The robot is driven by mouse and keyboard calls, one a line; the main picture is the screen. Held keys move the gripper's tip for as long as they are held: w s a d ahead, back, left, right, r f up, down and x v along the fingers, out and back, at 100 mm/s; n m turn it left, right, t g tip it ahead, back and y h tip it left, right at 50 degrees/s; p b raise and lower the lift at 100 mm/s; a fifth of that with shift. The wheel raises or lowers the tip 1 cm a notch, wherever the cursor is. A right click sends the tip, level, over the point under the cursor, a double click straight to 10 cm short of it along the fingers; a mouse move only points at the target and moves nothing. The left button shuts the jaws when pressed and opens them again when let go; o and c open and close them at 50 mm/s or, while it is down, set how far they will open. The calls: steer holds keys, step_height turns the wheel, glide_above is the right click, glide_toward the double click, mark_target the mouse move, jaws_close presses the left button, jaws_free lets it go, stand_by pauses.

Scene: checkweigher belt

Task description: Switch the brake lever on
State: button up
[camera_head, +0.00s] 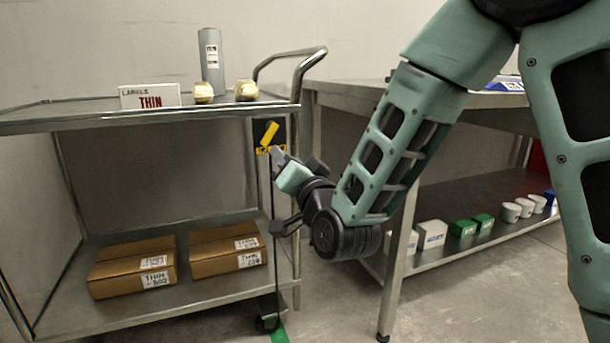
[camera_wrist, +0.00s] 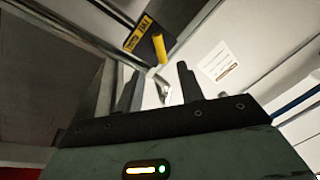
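The brake lever (camera_head: 269,133) is a yellow handle on a dark plate with a yellow label (camera_head: 271,149), fixed at the cart's right end below the top shelf. In the head view it leans up and to the right. In the wrist view the yellow lever (camera_wrist: 159,48) shows just beyond my fingers, beside the black and yellow label plate (camera_wrist: 139,35). My gripper (camera_head: 277,155) is just below the lever, apart from it. In the wrist view my gripper (camera_wrist: 158,83) has its two fingers spread, with no object held between them.
The steel cart (camera_head: 60,122) carries a label box (camera_head: 150,96), a grey cylinder (camera_head: 211,62) and two pale round items on top, with two cartons (camera_head: 133,268) below. A steel table (camera_head: 398,262) with boxes and cups on its lower shelf stands close on the right.

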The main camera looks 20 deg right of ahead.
steer(key=b+v, duration=0.8)
steer(key=b, duration=0.5)
steer(key=shift+a, duration=0.1)
steer(key=s+a+f+n+g+y+p, duration=0.3)
steer(key=s+a+f+n+g+p, duration=0.2)
steer(key=s+a+n+g+p, duration=0.45)
steer(key=s+d+n+g+h+p, duration=0.2)
steer(key=s+g+p, duration=0.4)
steer(key=s, duration=0.2)
steer(key=s+d+n+g+h+p, duration=0.2)
steer(key=s+n+g+p, duration=0.1)
steer(key=s+g+p, duration=0.4)
step_height(320, 180, up, 38)
steer(key=t+p, duration=0.2)
steer(key=p, duration=3.4)
steer(key=shift+s+f, duration=0.15)
steer(key=shift+s, duration=0.05)
